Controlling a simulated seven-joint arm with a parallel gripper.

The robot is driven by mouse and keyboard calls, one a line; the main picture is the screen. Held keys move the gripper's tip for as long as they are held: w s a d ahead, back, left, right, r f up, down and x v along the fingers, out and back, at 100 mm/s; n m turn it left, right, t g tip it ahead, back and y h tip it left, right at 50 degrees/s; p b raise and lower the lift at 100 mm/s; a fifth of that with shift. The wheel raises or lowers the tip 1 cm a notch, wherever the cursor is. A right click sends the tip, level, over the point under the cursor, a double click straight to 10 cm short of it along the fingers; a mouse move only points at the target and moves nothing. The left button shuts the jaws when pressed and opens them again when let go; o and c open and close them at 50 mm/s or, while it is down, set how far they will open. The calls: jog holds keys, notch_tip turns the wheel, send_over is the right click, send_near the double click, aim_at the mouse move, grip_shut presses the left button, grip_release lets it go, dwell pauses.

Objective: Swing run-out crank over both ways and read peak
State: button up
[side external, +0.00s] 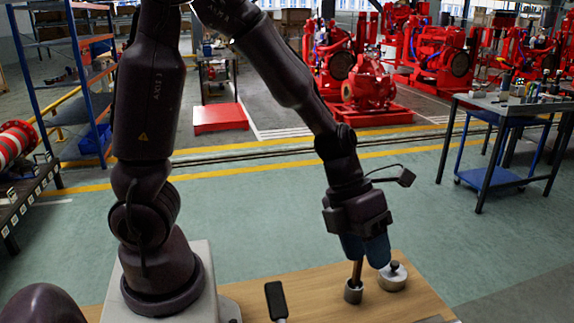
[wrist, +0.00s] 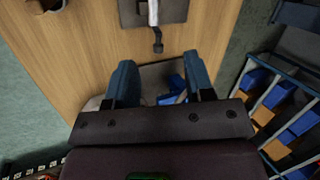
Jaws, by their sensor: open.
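My gripper (side external: 366,250) points down over the right part of the wooden bench. Its two blue fingers also show in the wrist view (wrist: 159,68), spread apart with nothing held between them. In the wrist view, a grey plate (wrist: 172,12) carries a silver rod with a dark hooked end (wrist: 157,46), beyond the fingertips; this may be the run-out crank. In the side view, a round metal piece with a brownish post (side external: 354,290) stands just below the fingers, and contact cannot be told. A peak reading is not visible in either view.
A metal disc with a black knob (side external: 393,277) sits right of the post. A black upright piece (side external: 275,299) stands nearer my base. The wooden bench top (side external: 325,306) is bare between them. Racked blue and orange bins (wrist: 275,110) show at right in the wrist view.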

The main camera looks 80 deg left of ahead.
jog(key=w+a+r+n+t+y, duration=0.4)
jog(key=w+a+r+n+t, duration=0.2)
jog(key=n, duration=0.7)
jog(key=s+a+r+n+g+y, duration=0.1)
jog(key=s+a+r+n+y, duration=0.3)
jog(key=n, duration=0.6)
jog(key=s+d+r+n+g+h, duration=0.1)
jog(key=s+d+n, duration=0.1)
jog(key=s+n, duration=0.3)
jog(key=s+d+r+n+g+h, duration=0.1)
jog(key=s+n+h, duration=0.1)
jog(key=s+n, duration=0.3)
jog(key=shift+s+d+r+g, duration=0.3)
jog(key=shift+s+d+g, duration=0.1)
jog(key=shift+s, duration=1)
